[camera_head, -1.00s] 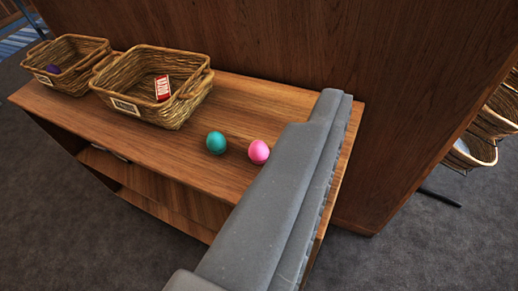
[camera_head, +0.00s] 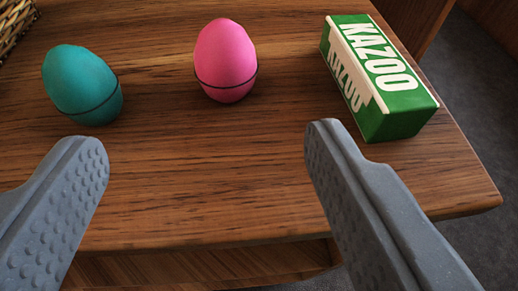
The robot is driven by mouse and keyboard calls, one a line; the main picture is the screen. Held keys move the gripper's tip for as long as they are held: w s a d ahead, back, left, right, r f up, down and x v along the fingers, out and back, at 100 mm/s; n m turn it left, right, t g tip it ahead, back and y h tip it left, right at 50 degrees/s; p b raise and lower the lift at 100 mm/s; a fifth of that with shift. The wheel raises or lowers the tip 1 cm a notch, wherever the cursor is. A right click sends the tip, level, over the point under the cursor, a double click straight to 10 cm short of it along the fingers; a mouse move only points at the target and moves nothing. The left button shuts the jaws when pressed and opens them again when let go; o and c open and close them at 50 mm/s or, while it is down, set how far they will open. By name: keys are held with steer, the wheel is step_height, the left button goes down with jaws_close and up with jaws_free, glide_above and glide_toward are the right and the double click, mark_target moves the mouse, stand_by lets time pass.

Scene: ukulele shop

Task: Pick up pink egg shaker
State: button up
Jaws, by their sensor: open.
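The pink egg shaker (camera_head: 225,62) stands upright on the wooden shelf top, with a dark line around its lower part. My gripper (camera_head: 206,145) is open and empty, its two grey fingers spread wide at the lower left and lower right. The egg lies beyond the fingertips, between them in the picture and apart from both.
A teal egg shaker (camera_head: 82,84) stands left of the pink one, beyond the left finger. A green and white kazoo box (camera_head: 378,75) lies to the right, beyond the right finger. The wooden top (camera_head: 225,190) ends at a front edge and right corner. A wicker basket (camera_head: 14,22) shows at upper left.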

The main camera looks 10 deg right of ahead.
mark_target(226, 80)
steer(key=x, duration=0.5)
steer(key=f+b+x, duration=0.1)
steer(key=x, duration=0.1)
steer(key=shift+d+f, duration=0.2)
steer(key=shift+d, duration=0.2)
steer(key=shift+b+x, duration=0.6)
steer(key=shift+x, duration=2.4)
steer(key=shift+r, duration=0.2)
steer(key=c, duration=1.1)
